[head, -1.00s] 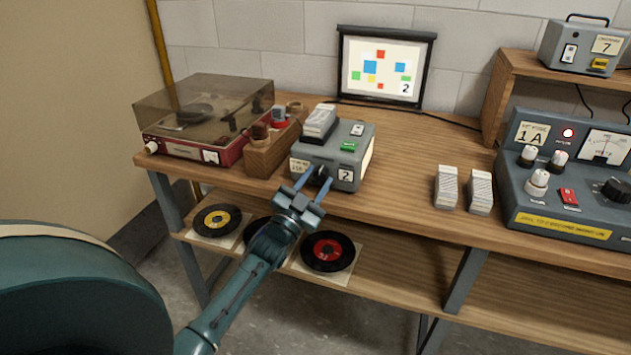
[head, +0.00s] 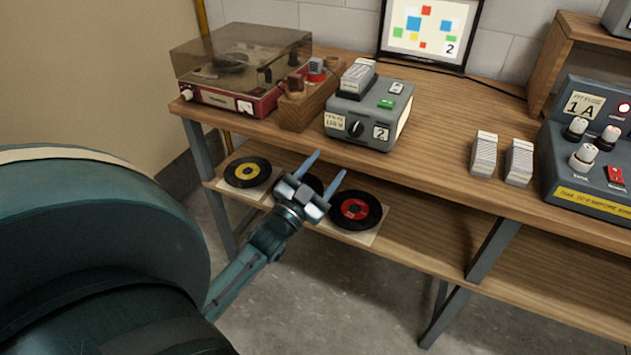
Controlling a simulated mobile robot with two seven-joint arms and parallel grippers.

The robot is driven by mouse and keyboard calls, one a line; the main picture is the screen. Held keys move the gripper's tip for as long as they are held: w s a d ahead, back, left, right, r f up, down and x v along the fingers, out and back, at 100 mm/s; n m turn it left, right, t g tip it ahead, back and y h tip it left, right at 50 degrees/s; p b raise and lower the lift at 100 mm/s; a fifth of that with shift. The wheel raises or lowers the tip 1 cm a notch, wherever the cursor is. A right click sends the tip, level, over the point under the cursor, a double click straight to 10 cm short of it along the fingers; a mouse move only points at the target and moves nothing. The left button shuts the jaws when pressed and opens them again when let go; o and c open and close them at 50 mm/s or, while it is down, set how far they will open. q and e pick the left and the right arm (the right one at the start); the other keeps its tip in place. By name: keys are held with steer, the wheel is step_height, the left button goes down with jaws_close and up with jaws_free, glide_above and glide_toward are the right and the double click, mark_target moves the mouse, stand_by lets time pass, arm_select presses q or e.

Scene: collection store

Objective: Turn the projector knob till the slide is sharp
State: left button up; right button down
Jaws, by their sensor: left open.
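The grey slide projector (head: 372,108) stands on the wooden bench with a slide tray (head: 358,76) on top. Its black knob (head: 356,129) is on the front face, in full view, with a light pointer mark. The screen (head: 430,30) behind shows coloured squares and a "2" with edges that look crisp; its top is cut off by the picture edge. My left gripper (head: 327,168) is open and empty, in front of the bench edge and below the knob, apart from it. My right gripper is not in view.
A red record player (head: 230,97) and a wooden block holder (head: 300,107) stand left of the projector. Two slide trays (head: 484,155) and a grey control console (head: 590,150) are to the right. Records (head: 247,172) lie on the lower shelf. Bare bench lies between projector and trays.

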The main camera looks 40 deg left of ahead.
arm_select(q)
steer(key=shift+v, duration=1.7)
